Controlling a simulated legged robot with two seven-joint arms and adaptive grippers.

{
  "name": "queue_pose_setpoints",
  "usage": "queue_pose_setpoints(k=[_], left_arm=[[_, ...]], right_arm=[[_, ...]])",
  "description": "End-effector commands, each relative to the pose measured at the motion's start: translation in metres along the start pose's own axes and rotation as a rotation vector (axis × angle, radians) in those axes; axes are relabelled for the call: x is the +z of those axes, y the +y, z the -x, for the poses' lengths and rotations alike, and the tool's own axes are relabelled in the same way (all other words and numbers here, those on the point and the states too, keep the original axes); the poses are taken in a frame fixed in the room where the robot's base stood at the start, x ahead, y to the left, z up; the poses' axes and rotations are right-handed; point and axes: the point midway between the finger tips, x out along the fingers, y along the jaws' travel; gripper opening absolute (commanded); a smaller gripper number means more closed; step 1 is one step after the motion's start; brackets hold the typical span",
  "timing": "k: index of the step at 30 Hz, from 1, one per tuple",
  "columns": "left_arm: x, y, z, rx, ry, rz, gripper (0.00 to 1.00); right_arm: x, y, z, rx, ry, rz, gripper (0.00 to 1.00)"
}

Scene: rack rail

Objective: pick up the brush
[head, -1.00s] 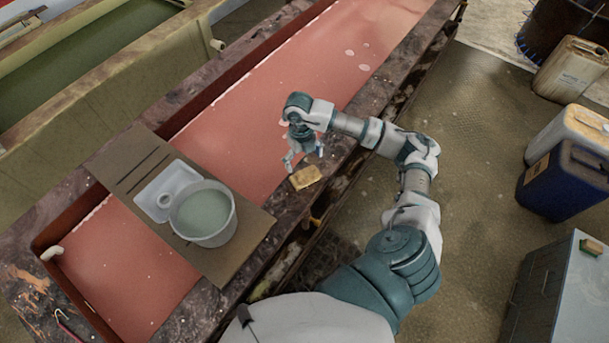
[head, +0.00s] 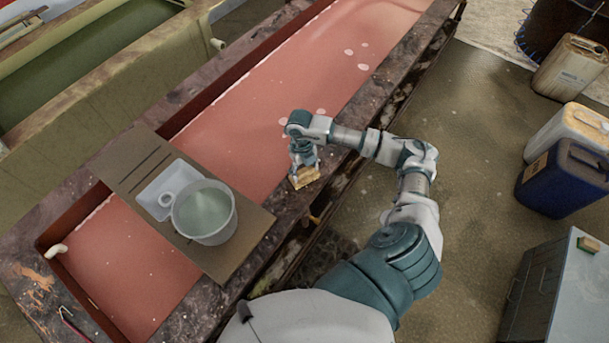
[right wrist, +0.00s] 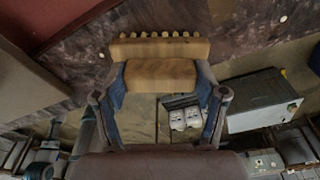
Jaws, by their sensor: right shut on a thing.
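The brush (head: 305,179) is a small yellow-tan block at the near rim of the red basin in the head view. In the right wrist view the brush (right wrist: 160,49) shows as a wooden block with a row of short tufts on its far edge. My right gripper (head: 303,168) is above the brush, pointing down, with its fingers around it. In the right wrist view the two blue-grey fingers (right wrist: 160,85) press on opposite sides of the block. I cannot tell whether the brush still touches the rim. My left gripper is not in view.
A bucket of greenish liquid (head: 204,214) and a white tray (head: 155,190) stand on a brown board (head: 233,255) across the red basin (head: 270,110). A grey cabinet (head: 560,300) with a small green-and-tan block (head: 587,245) and several canisters stand at the right.

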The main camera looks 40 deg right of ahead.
Motion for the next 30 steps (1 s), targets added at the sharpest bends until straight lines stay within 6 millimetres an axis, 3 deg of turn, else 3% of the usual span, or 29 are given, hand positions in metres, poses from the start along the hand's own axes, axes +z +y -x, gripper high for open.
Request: queue_pose_setpoints(k=[1, 2, 11, 19, 30], left_arm=[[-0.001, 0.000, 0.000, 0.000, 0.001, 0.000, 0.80], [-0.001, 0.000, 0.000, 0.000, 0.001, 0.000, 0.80], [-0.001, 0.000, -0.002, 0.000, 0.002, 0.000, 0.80], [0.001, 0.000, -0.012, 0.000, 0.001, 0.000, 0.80], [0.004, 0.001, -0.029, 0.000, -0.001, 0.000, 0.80]], right_arm=[[0.000, 0.000, 0.000, -0.001, 0.001, -0.001, 0.32], [0.000, -0.001, -0.001, -0.001, 0.001, -0.001, 0.26], [0.000, 0.000, 0.004, -0.001, -0.001, -0.001, 0.26], [-0.004, 0.000, 0.034, -0.001, -0.004, 0.000, 0.26], [-0.079, 0.051, 0.032, -0.001, 0.000, 0.008, 0.26]])
